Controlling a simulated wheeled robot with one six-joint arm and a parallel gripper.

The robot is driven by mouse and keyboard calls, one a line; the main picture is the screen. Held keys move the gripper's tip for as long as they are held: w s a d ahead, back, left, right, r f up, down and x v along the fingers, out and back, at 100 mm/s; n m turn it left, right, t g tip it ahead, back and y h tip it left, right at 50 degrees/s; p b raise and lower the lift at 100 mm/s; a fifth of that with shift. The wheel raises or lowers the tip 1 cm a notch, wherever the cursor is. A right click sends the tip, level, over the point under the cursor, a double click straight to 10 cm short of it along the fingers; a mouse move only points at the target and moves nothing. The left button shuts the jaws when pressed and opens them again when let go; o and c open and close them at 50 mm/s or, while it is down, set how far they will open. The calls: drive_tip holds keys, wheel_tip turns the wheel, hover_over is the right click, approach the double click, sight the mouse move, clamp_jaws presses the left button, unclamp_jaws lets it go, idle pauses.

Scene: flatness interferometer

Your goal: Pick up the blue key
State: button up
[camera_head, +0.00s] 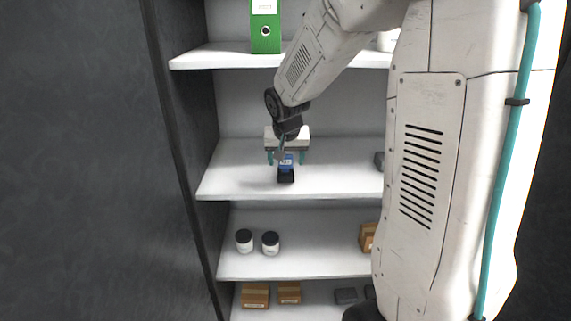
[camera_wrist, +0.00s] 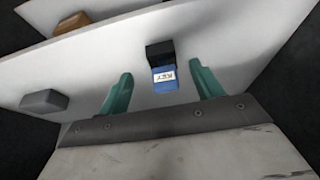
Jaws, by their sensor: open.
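The blue key (camera_wrist: 165,76) has a white label on its face and sits against a black base (camera_wrist: 159,52). In the head view the blue key (camera_head: 286,163) stands above its black base (camera_head: 286,178) on the middle shelf (camera_head: 225,182), near the front edge. My gripper (camera_head: 286,160) is open around it, with its teal fingers at either side. In the wrist view the fingers of my gripper (camera_wrist: 163,85) are apart, and the key is between and slightly beyond their tips. No contact with the fingers shows.
A grey block (camera_wrist: 44,101) lies on the same shelf. The shelf below holds two dark-lidded jars (camera_head: 257,242) and a cardboard box (camera_head: 368,238). A green binder (camera_head: 265,28) stands on the shelf above. A dark side panel (camera_head: 182,150) borders the shelves at left.

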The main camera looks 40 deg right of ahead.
sight(285, 168)
drive_tip(key=w+d, duration=0.2)
drive_tip(key=w, duration=0.1)
drive_tip(key=shift+w+d, duration=0.25)
drive_tip(key=shift+w, duration=0.05)
drive_tip(key=x, duration=0.5)
drive_tip(key=c, duration=1.1)
drive_tip(key=shift+o, duration=0.2)
